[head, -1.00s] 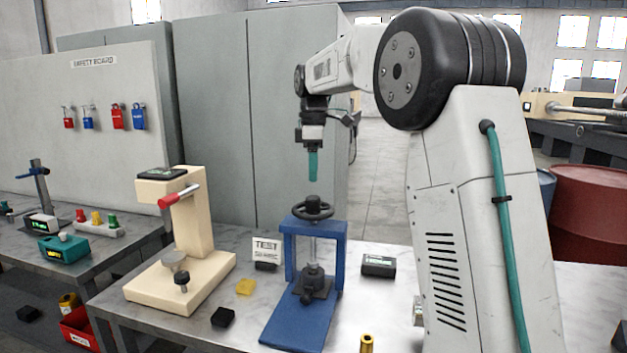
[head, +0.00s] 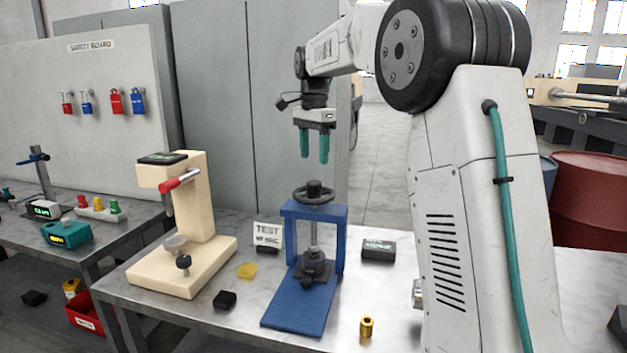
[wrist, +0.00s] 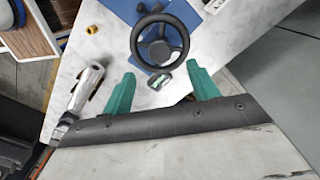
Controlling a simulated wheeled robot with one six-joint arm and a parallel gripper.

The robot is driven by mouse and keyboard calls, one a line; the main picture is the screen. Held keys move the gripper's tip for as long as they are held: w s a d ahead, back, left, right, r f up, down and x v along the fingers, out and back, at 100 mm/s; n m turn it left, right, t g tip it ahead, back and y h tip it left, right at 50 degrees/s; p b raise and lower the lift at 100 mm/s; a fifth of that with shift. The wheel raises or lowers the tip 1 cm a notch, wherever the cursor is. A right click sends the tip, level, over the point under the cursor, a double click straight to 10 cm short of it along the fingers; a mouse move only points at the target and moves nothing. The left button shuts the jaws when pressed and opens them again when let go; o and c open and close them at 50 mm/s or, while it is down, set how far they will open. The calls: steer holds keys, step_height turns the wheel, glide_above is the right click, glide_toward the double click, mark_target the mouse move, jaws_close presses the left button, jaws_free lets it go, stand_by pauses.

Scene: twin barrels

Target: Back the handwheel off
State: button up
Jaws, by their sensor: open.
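The black handwheel (head: 314,193) sits on top of a blue press frame (head: 343,215), on a screw above a dark clamp (head: 314,268). In the wrist view the round handwheel (wrist: 160,40) shows from above, with spokes and a hub, over the blue frame. My gripper (head: 314,160) is open, its two teal fingers pointing down, above the handwheel and apart from it. In the wrist view the teal fingers (wrist: 160,90) are spread wide and empty, and the wheel lies beyond their tips.
A cream press with a red handle (head: 180,181) stands left of the blue press.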

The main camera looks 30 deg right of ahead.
mark_target(314, 182)
steer(key=m, duration=0.3)
step_height(314, 182, down, 8)
steer(key=shift+r, duration=0.1)
stand_by(0.3)
steer(key=c, duration=1)
